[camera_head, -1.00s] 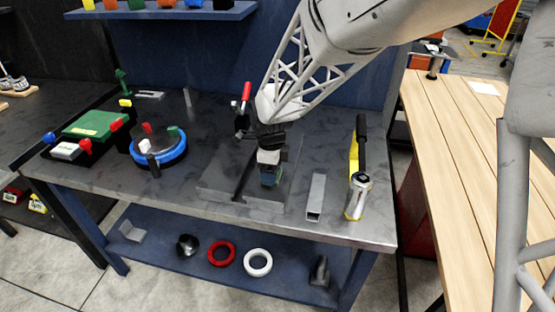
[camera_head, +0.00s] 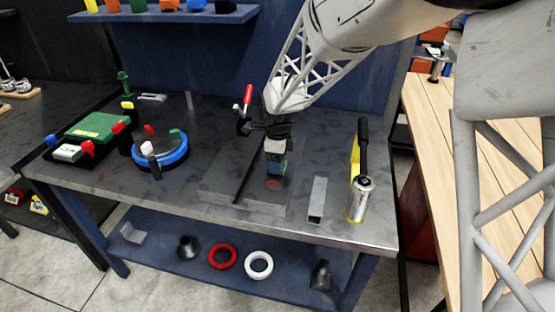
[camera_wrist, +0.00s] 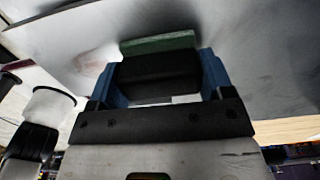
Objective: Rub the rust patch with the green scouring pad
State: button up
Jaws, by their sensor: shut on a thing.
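My gripper (camera_head: 276,167) is over the grey metal plate (camera_head: 218,185) on the bench. In the wrist view my gripper's blue fingers (camera_wrist: 160,78) are shut on a black block with the green scouring pad (camera_wrist: 158,43) on its far face. The pad is close to the plate's surface; I cannot tell whether it touches. The reddish-brown rust patch (camera_head: 272,184) shows on the plate just in front of and below the gripper. Faint reddish marks also show on the plate in the wrist view, blurred.
A red-handled clamp (camera_head: 247,96) stands behind the plate, left of my gripper. A grey metal channel (camera_head: 317,200) and a silver canister (camera_head: 361,198) stand to the right. A blue-ringed round fixture (camera_head: 174,155) and a green-topped box (camera_head: 96,127) are at left.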

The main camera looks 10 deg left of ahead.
aim_at(270, 191)
jog(key=shift+s, duration=5.05)
notch_tip(270, 191, up, 8)
jog(key=shift+r, duration=0.25)
